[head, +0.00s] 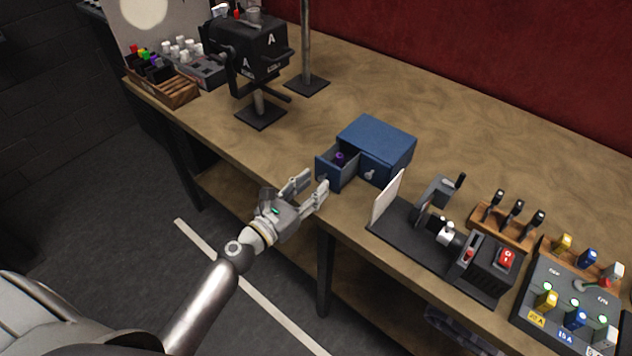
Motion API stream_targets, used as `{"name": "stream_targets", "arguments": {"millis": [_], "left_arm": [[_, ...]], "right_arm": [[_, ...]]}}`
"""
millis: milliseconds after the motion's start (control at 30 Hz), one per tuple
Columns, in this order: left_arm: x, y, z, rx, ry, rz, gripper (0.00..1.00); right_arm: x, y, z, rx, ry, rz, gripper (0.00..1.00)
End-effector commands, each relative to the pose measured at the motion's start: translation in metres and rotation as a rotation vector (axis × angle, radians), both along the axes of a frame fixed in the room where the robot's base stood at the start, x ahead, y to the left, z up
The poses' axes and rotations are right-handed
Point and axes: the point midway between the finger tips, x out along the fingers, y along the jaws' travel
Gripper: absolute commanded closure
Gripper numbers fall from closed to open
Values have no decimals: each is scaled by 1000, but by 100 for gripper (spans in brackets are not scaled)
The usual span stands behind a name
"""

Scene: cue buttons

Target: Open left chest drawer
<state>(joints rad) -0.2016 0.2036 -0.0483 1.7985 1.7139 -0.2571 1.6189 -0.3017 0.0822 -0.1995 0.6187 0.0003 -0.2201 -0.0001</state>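A small blue chest (378,140) stands on the wooden workbench. Its left drawer (339,168) is pulled out toward the bench's front edge, and a small purple item (340,158) shows inside. The right drawer (370,174) is shut and has a small light handle. My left gripper (314,184) is in front of the open drawer, near the bench's front edge. Its two fingers are apart with nothing visible between them. Whether a finger touches the drawer front is hard to tell. My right gripper is not in view.
At the left are a black device on a stand (250,55) and a wooden crate (172,92). The bench behind the chest is clear.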

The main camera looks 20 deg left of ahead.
Motion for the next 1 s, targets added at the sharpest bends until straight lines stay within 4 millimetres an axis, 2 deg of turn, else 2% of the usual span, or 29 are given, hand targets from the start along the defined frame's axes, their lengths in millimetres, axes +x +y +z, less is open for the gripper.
{"name": "stream_targets", "arguments": {"millis": [300, 500, 700, 1000], "left_arm": [[-56, 20, -1, -3, 3, 2, 64], [-81, 30, -1, -2, 3, 2, 64], [-92, 34, 0, 0, 0, 1, 64], [-92, 34, 0, 1, -1, 1, 64]], "right_arm": [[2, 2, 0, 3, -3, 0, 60], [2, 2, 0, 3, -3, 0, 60], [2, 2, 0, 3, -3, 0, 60], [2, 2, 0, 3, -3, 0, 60]]}}
